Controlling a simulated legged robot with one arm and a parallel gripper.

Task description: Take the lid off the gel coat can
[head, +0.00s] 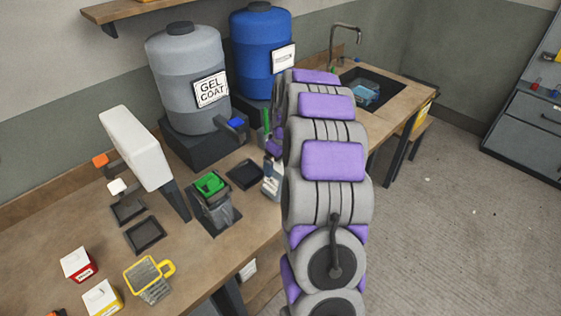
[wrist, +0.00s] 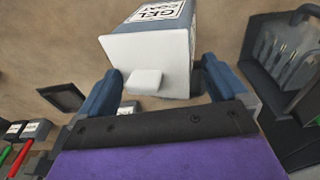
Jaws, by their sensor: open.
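In the wrist view, the gel coat can (wrist: 178,45) is a box-shaped can with a label reading GEL COAT on its side. Its white lid (wrist: 125,55) faces my camera and has a small white block-like knob (wrist: 145,82). My gripper (wrist: 160,72) is open, one blue-grey finger to the left of the lid and one to the right. The knob lies between the fingers. I cannot tell whether either finger touches the can.
A large grey GEL COAT drum (head: 187,75) and a blue drum (head: 262,45) stand at the back of the wooden bench. A sink (head: 372,88) is at the far right.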

